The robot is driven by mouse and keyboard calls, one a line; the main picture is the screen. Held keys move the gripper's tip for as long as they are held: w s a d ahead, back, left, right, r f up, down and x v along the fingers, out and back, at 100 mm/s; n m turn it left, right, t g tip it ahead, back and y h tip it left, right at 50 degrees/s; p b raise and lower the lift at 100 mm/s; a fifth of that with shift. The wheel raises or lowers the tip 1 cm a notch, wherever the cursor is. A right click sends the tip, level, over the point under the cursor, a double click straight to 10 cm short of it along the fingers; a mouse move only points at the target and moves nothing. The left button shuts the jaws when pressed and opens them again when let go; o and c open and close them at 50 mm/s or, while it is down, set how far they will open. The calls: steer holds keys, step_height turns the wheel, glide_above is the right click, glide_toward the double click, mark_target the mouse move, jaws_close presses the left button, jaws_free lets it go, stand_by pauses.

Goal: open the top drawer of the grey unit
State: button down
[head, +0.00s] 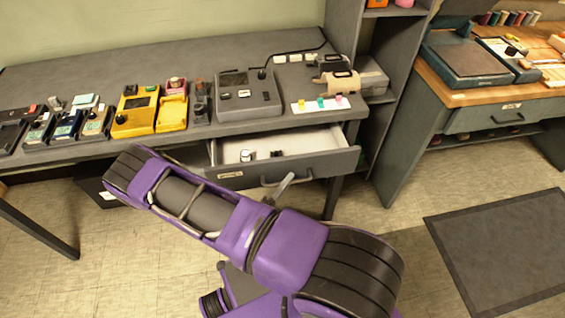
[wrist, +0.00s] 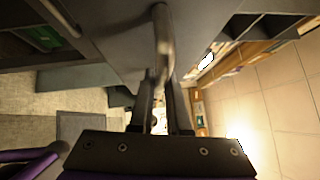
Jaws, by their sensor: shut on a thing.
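The grey unit is a long grey table (head: 235,129) along the wall. Its drawer (head: 325,166), just under the top, stands pulled out, and its pale inside shows with a few small dark and white items. A bar handle (head: 268,183) runs across the drawer front, and it also shows in the wrist view (wrist: 160,28). My gripper (wrist: 162,88) is at the handle, its fingers closed around the bar. In the head view my purple arm hides part of the floor and the gripper's body; only a grey finger part shows by the handle.
Yellow devices (head: 137,110), a grey console (head: 247,95) and several small gadgets stand on the tabletop. A grey shelf (head: 398,75) is at the right. A wooden-topped bench (head: 470,98) stands farther right. A dark mat (head: 505,250) lies on the open floor.

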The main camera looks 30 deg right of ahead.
steer(key=s+a, duration=0.2)
steer(key=s, duration=0.6)
steer(key=shift+s+a, duration=0.25)
steer(key=c, duration=0.9)
jaws_free()
steer(key=shift+a, duration=0.1)
steer(key=b+v, duration=0.1)
steer(key=v, duration=1.6)
steer(key=shift+a+f, duration=0.1)
